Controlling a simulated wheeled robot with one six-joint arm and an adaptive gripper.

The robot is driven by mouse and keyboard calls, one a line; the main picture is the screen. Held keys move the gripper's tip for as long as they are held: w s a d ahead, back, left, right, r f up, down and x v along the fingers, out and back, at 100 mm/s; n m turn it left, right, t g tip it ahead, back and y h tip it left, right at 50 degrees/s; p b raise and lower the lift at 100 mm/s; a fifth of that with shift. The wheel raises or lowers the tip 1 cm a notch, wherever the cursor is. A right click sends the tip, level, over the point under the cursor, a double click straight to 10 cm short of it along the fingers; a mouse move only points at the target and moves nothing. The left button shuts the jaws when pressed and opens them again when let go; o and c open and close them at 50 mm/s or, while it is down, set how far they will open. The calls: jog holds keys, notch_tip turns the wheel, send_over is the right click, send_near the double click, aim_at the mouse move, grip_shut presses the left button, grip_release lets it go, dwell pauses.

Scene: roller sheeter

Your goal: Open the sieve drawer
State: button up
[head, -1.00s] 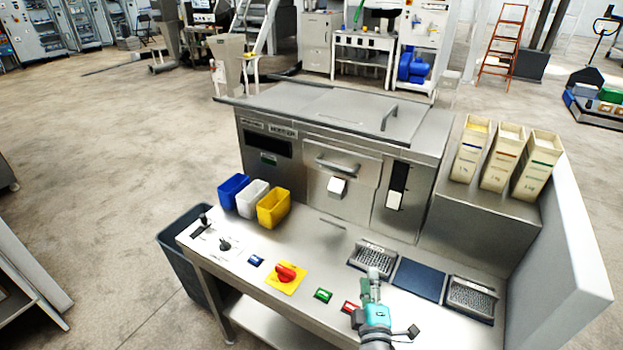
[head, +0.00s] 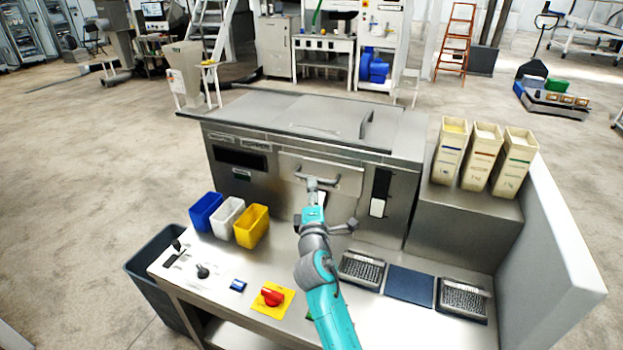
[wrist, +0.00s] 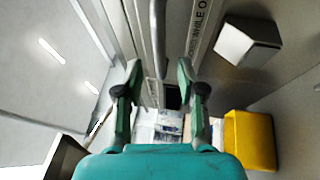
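The sieve drawer is the steel front panel (head: 347,182) in the middle of the machine, with a horizontal bar handle (head: 331,180) across its upper part. It looks flush with the machine face. My gripper (head: 312,183) is at the handle, and my arm hides part of the panel below. In the wrist view, the fingers of my gripper (wrist: 160,88) are apart, with the handle bar (wrist: 158,40) running between them, just ahead of the tips. Contact with the bar cannot be made out. Printed lettering (wrist: 196,27) runs along the panel beside the bar.
A white block (wrist: 247,42) juts from the front below the handle. Blue, white and yellow bins (head: 251,226) stand left on the worktop, near a red knob (head: 272,295). Tall cream containers (head: 483,155) stand on the right ledge.

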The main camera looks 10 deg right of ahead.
aim_at(327, 162)
jog(key=shift+x, duration=2.6)
jog(key=shift+d, duration=0.1)
grip_shut()
